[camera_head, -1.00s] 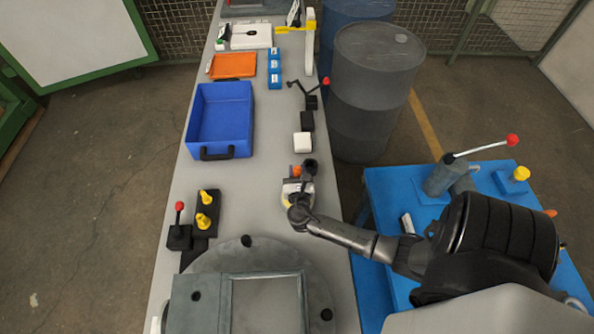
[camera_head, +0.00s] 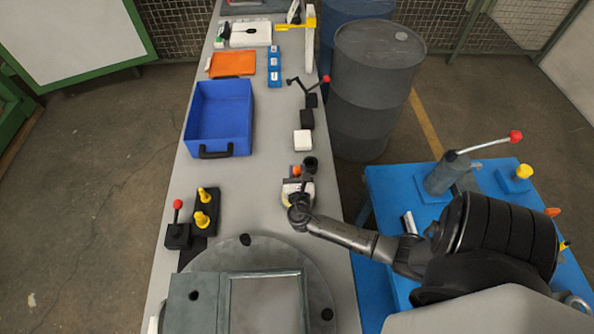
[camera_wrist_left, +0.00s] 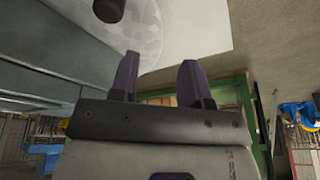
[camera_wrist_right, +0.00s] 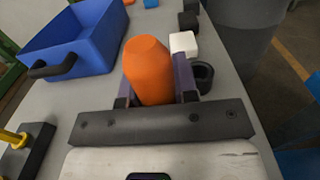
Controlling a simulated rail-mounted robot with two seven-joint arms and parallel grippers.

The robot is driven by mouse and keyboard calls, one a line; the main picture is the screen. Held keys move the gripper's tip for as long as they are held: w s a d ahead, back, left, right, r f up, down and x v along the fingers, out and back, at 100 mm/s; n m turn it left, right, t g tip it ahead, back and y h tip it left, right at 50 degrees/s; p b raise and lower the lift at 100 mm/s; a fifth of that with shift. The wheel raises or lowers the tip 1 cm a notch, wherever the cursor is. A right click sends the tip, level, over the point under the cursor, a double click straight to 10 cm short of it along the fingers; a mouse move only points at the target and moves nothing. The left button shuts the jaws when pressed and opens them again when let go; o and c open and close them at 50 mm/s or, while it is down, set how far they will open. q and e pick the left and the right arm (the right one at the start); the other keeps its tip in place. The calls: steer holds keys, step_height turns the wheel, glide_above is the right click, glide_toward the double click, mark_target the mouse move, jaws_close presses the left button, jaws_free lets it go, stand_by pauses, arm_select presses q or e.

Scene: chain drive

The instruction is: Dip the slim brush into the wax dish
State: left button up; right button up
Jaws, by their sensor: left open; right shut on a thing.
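My right gripper (camera_wrist_right: 153,78) is shut on a thick orange piece (camera_wrist_right: 148,62), which looks like a handle; no bristles show, so I cannot tell whether it is the slim brush. In the head view the right gripper (camera_head: 300,180) is over the bench, with a bit of the orange piece (camera_head: 296,170) showing ahead of it. A round black cup (camera_wrist_right: 203,78) stands just right of the orange piece; it also shows in the head view (camera_head: 310,163). I cannot tell whether it is the wax dish. My left gripper (camera_wrist_left: 160,76) is open and empty.
A white block (camera_head: 302,140) and black blocks stand beyond the cup. A blue bin (camera_head: 218,145) is at the bench's left. A yellow-knobbed fixture (camera_head: 204,215) and a round metal plate (camera_head: 265,255) are nearer.

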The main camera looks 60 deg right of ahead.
mark_target(297, 165)
steer(key=shift+f, duration=0.35)
stand_by(0.3)
steer(key=shift+f+b, duration=0.15)
steer(key=shift+b, duration=0.2)
stand_by(0.3)
steer(key=shift+f, duration=0.1)
stand_by(0.8)
steer(key=shift+p, duration=0.3)
step_height(297, 165, up, 3)
steer(key=p, duration=0.3)
step_height(297, 165, up, 3)
steer(key=shift+f+p, duration=0.15)
steer(key=shift+p, duration=1.1)
steer(key=shift+r+p, duration=0.7)
steer(key=shift+r, duration=0.05)
